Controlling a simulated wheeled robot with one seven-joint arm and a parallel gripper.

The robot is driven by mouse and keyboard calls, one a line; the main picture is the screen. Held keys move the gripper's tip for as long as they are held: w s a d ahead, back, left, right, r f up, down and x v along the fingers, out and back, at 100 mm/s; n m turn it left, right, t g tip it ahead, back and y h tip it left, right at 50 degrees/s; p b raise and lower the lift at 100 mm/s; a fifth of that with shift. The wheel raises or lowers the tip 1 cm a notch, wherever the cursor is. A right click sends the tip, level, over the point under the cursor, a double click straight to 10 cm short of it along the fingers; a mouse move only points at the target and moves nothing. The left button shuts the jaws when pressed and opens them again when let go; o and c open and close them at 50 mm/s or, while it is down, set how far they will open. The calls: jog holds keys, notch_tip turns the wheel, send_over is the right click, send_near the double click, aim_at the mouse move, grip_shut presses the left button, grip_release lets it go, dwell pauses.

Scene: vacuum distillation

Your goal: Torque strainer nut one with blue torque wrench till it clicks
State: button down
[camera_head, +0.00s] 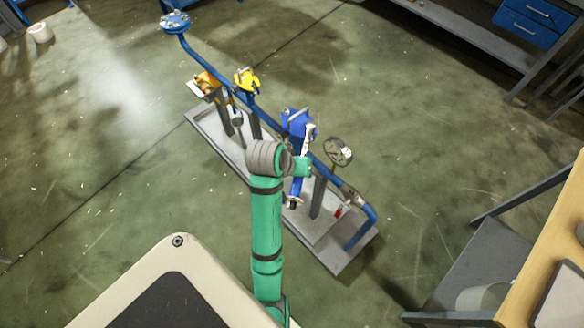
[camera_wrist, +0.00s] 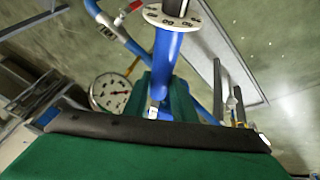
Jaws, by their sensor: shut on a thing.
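The blue torque wrench (camera_head: 296,188) is held in my gripper (camera_head: 302,167), its blue handle pointing down towards the stand with a dark end. The blue strainer (camera_head: 297,122) sits on the pipe just above and beyond my gripper. A pale, slim part stands between the strainer and my gripper; I cannot tell whether it is the wrench head.
A pressure gauge (camera_head: 338,151) stands close right of my gripper, and a red-handled valve (camera_head: 340,211) is lower right. A yellow-topped valve (camera_head: 247,80) is up left. The grey stand base (camera_head: 345,263) lies below. A wooden bench (camera_head: 550,250) is at right. The floor left is clear.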

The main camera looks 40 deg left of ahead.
jog(key=shift+w+d+n+y, duration=0.3)
jog(key=shift+d+n, duration=0.2)
jog(key=shift+d, duration=0.15)
jog(key=w+d+n+y, duration=0.1)
jog(key=w+d+n, duration=0.1)
jog(key=shift+d, duration=0.3)
jog(key=shift+w, duration=0.1)
jog(key=shift+s+a+m+h, duration=0.25)
jog(key=shift+s+a+m, duration=0.25)
jog(key=shift+a, duration=0.2)
jog(key=shift+s+a+m+h, duration=0.25)
jog(key=shift+s+a+m, duration=0.25)
jog(key=shift+a, duration=0.15)
jog(key=shift+d, duration=0.1)
jog(key=shift+s+a, duration=0.3)
jog(key=shift+a, duration=0.25)
jog(key=shift+s+a+m+h, duration=0.25)
jog(key=shift+s+a+m, duration=0.1)
jog(key=shift+a+m, duration=0.2)
jog(key=shift+s+a+m+h, duration=0.3)
jog(key=shift+a+m, duration=0.15)
jog(key=shift+a, duration=0.15)
